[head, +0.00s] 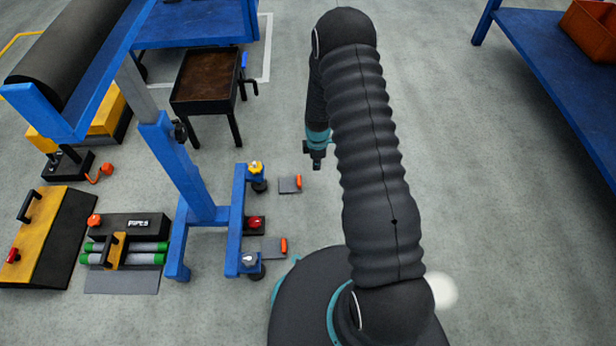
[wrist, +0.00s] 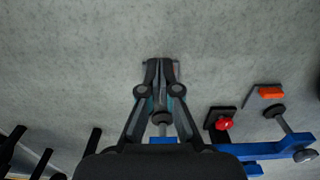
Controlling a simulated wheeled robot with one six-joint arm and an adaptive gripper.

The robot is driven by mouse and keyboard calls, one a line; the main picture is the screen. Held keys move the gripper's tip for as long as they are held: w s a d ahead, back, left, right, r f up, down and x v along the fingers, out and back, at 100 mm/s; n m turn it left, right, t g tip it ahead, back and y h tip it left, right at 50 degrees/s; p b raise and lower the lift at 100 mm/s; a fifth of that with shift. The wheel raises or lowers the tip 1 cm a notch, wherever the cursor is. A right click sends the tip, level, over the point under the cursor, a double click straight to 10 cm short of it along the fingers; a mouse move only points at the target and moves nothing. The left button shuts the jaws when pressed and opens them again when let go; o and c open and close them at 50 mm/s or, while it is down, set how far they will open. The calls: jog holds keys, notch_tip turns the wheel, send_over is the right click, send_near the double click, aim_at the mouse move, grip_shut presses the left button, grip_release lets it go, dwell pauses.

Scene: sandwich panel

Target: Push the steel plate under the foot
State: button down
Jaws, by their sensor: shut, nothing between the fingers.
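Two thin steel plates with orange handles lie on the floor beside a blue stand (head: 205,215). The far plate (head: 287,185) is just right of the foot under the yellow knob (head: 257,168). The near plate (head: 270,246) is by the foot under the grey knob (head: 249,260); its orange handle also shows in the wrist view (wrist: 271,92). My gripper (head: 316,164) is shut and empty, pointing down right of the far plate. In the wrist view my gripper (wrist: 162,64) covers most of that plate and its handle. Whether they touch is unclear.
A red-knobbed black block (head: 254,223) sits between the two plates. A brown-topped cart (head: 207,80) stands behind the stand. A black case with green-ended rollers (head: 127,250) is on the left. Floor right of my arm is clear up to a blue table (head: 560,80).

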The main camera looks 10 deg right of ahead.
aim_at(305, 185)
notch_tip(305, 185, down, 10)
jog(key=shift+r+b, duration=0.15)
jog(key=shift+b, duration=0.45)
jog(key=a, duration=0.3)
jog(key=shift+w, duration=0.25)
jog(key=shift+a, duration=0.5)
jog(key=shift+w, duration=0.1)
